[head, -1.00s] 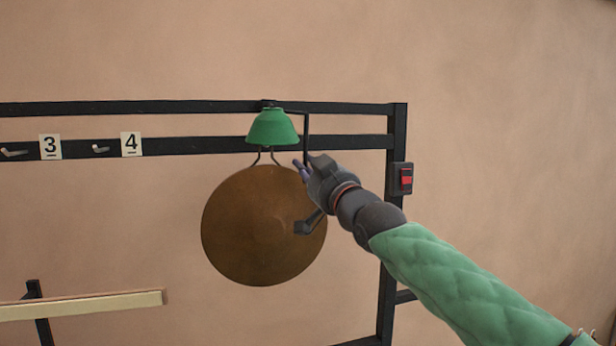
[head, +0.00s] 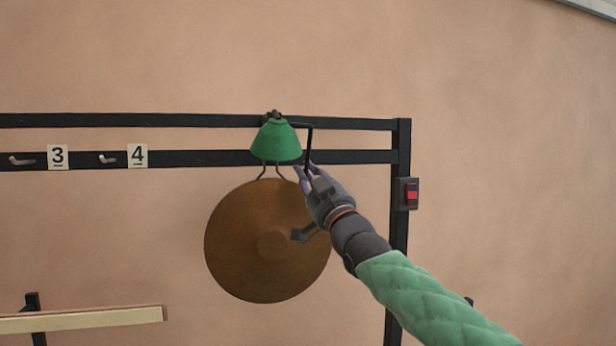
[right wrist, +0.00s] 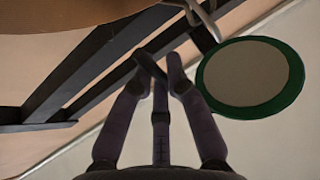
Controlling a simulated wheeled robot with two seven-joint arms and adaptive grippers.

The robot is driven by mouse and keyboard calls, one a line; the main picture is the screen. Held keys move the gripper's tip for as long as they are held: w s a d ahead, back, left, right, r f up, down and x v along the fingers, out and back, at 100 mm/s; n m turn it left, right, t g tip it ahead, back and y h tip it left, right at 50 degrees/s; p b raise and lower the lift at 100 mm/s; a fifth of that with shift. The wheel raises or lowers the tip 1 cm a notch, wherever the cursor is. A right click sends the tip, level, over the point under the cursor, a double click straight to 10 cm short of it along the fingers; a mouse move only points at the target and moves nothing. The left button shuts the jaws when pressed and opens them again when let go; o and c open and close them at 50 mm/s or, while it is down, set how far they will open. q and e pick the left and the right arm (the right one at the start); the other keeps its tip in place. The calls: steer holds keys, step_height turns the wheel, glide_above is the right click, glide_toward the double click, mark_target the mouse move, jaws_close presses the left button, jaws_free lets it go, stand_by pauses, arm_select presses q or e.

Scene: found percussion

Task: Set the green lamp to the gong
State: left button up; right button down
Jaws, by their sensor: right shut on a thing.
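The green lamp (head: 275,142) has a cone shade and hangs at the top rail, above the gong. A thin black arm (head: 309,145) runs from its top to the right and down. My right gripper (head: 305,173) is shut on the lower end of this black arm, right of the shade. In the right wrist view the fingers (right wrist: 155,68) meet at a dark bar, with the shade's round underside (right wrist: 247,72) to the right. The round brown gong (head: 255,262) hangs on two hooks below the lamp. My left gripper is out of view.
A black frame with a top rail (head: 180,120) and a right post (head: 400,240) stands before a tan wall. A red switch (head: 412,195) sits on the post. Hooks with tags 3 (head: 58,157) and 4 (head: 138,155) are at left. A pale bar (head: 90,319) lies lower left.

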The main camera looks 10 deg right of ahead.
steer(key=c, duration=1.2)
jaws_free()
steer(key=v, duration=1.2)
steer(key=shift+f, duration=0.1)
